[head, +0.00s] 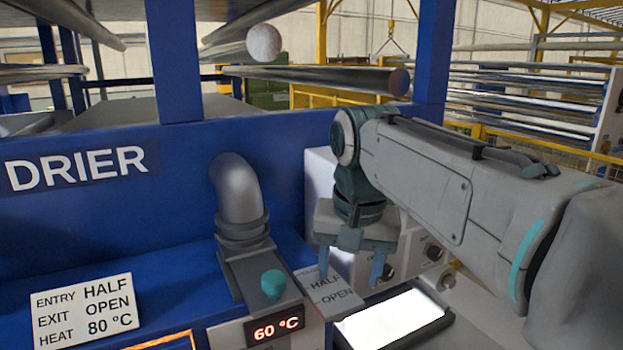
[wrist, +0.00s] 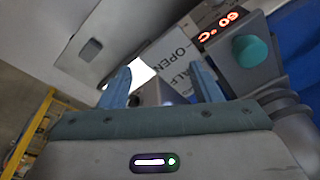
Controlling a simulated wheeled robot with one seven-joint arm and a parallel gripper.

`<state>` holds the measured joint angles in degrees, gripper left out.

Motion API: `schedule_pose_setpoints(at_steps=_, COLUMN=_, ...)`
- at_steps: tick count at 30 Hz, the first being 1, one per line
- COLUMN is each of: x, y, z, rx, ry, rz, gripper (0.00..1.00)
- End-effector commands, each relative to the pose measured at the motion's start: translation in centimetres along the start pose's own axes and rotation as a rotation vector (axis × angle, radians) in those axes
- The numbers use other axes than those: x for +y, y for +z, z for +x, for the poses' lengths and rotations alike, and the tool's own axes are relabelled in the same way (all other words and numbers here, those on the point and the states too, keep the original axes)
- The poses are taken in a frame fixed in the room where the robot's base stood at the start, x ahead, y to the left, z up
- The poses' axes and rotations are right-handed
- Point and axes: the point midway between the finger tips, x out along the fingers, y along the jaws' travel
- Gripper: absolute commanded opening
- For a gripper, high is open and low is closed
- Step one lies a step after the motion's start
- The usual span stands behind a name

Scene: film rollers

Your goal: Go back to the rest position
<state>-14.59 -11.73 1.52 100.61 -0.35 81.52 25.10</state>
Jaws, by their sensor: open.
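My gripper (head: 350,268) points down in the head view, with its two blue fingers apart and nothing between them. It hangs in front of the drier's control panel, above a sloping HALF/OPEN label plate (head: 328,291) and near a lit white screen (head: 394,318). In the wrist view the two blue fingers (wrist: 163,82) are spread, with part of the label plate (wrist: 172,62) beyond them. My arm comes in from the right side of the head view.
Left of my gripper are a teal knob (head: 274,283), a 60 °C display (head: 276,329) and a grey bent pipe (head: 239,195). Black knobs (head: 432,251) are on the panel at right. A white sign (head: 84,311) reads HALF, OPEN, 80 °C. Metal rollers (head: 320,78) lie behind.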

Motion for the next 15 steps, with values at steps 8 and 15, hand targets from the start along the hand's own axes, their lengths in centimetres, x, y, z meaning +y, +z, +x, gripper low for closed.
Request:
schedule_pose_setpoints(at_steps=8, x=6.6, y=4.7, z=6.9, rx=0.086, ry=0.001, rz=-0.076, gripper=0.58)
schedule_pose_setpoints(at_steps=15, x=10.6, y=9.2, z=12.5, rx=0.151, ry=0.016, rz=-0.14, gripper=0.58)
